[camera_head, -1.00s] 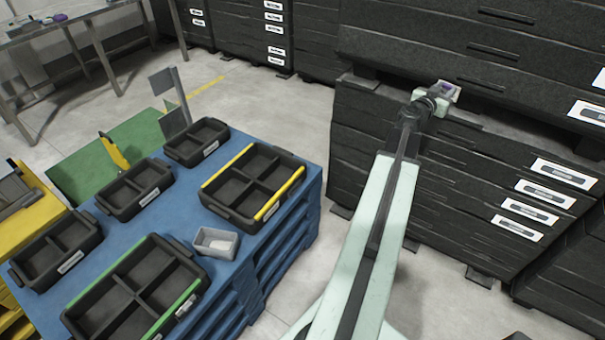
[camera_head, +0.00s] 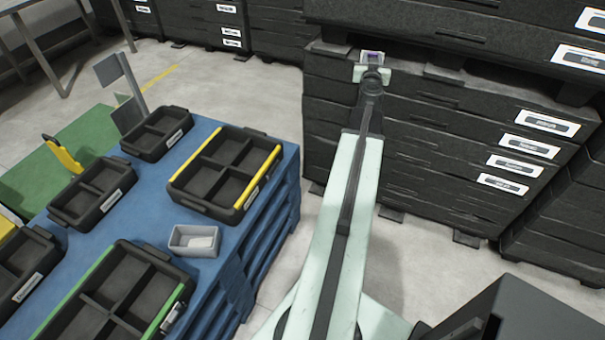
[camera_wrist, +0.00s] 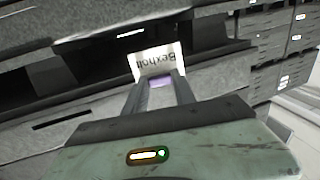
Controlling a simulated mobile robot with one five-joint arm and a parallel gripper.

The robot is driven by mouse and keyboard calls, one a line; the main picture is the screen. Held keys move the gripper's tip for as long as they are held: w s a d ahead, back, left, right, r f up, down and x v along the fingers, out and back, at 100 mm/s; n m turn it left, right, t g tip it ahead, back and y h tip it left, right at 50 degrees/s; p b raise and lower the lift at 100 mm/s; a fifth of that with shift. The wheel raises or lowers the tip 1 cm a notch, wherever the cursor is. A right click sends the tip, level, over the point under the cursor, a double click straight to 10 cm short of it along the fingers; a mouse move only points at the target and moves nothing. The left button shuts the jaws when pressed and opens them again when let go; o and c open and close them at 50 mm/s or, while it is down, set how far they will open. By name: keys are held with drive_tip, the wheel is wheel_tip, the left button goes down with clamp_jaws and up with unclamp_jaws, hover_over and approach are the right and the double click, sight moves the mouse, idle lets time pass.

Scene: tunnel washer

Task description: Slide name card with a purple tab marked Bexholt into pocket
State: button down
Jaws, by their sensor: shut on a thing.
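My gripper (camera_wrist: 158,95) is shut on the name card (camera_wrist: 153,62), a white card that reads Bexholt, upside down in the wrist view, with a purple tab between the fingers. In the head view my gripper (camera_head: 373,64) is at the end of my outstretched arm, in front of the stacked black crates. The purple tab (camera_head: 374,57) shows there as a small patch. The card is held in the air close to the crates; I cannot tell whether it touches them. I cannot make out which pocket is meant.
Black crates (camera_head: 420,140) with white label plates (camera_head: 547,123) stand in stacks ahead and to the right. A blue stand (camera_head: 150,215) at left carries several black divided trays (camera_head: 225,210) and a small grey bin (camera_head: 195,252). Grey floor (camera_head: 285,110) is clear between them.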

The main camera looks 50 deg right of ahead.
drive_tip(key=w+a+f+n+t+y+b, duration=0.45)
drive_tip(key=a+f+b, duration=0.25)
drive_tip(key=f, duration=0.3)
drive_tip(key=w+a+f+n+t+y+b, duration=0.4)
drive_tip(key=a+f+y+b, duration=0.15)
drive_tip(key=f+b, duration=0.3)
drive_tip(key=a+f+n+y+b, duration=0.3)
drive_tip(key=a+f+y+b, duration=0.2)
drive_tip(key=a, duration=0.3)
drive_tip(key=s+a+f+n+y+b, duration=0.1)
drive_tip(key=a+f+n+y+b, duration=0.3)
drive_tip(key=a, duration=0.4)
wheel_tip(320, 180, down, 3)
drive_tip(key=shift+a+r+y+b, duration=0.2)
drive_tip(key=shift+y+b, duration=0.25)
drive_tip(key=shift+y, duration=0.25)
drive_tip(key=shift+t, duration=0.25)
